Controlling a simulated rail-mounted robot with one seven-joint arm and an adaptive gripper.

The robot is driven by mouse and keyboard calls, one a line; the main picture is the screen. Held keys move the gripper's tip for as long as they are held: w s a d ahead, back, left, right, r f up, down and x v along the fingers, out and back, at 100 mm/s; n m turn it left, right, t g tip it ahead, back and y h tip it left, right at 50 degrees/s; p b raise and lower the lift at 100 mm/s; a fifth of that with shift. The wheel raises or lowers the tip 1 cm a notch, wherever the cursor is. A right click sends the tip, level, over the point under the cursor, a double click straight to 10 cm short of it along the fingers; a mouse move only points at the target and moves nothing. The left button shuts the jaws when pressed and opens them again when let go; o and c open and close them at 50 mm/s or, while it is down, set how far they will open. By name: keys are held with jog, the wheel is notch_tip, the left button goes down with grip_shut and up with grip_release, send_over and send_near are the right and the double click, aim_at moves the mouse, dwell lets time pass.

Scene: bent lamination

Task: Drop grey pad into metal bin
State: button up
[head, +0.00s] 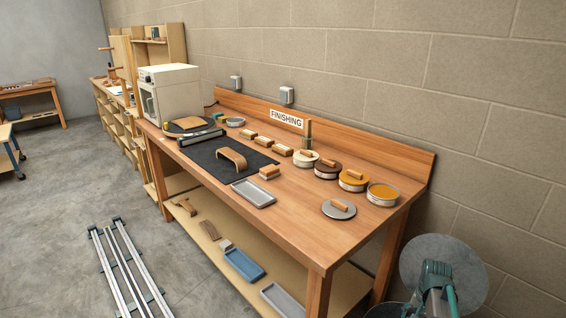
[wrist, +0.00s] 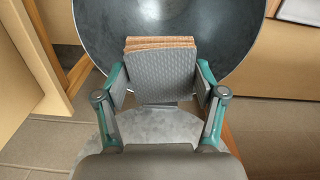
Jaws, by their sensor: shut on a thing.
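In the wrist view my gripper (wrist: 160,88) is shut on the grey pad (wrist: 160,78), with one finger against each side. The pad has a textured grey face and a brown layered far edge. Behind the pad is a large dark round metal surface with a thin rim (wrist: 235,50), part of the metal bin. How high the pad is above it I cannot tell. In the head view a grey round disc (head: 425,262), seemingly the bin's lid, stands at the lower right. Part of my teal arm covers it, and the bin's body is mostly cut off. The pad is not visible there.
The wooden finishing bench (head: 390,222) stands left of the disc. It carries round tins (head: 382,194), a grey tray (head: 253,193), a black mat (head: 205,152) and sanding blocks (head: 270,172). A lower shelf holds more trays (head: 243,265). A block wall (head: 490,120) is behind.

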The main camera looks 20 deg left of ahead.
jog(key=f, duration=0.1)
jog(key=w+f, duration=0.1)
jog(key=f, duration=0.1)
jog(key=shift+f+m+b, duration=0.15)
jog(key=shift+m+b, duration=0.15)
jog(key=shift+b, duration=0.05)
jog(key=shift+f+b, duration=1.95)
jog(key=shift+f, duration=0.9)
jog(key=o, duration=1.1)
jog(key=shift+r, duration=0.1)
notch_tip(320, 180, up, 12)
jog(key=shift+f, duration=0.1)
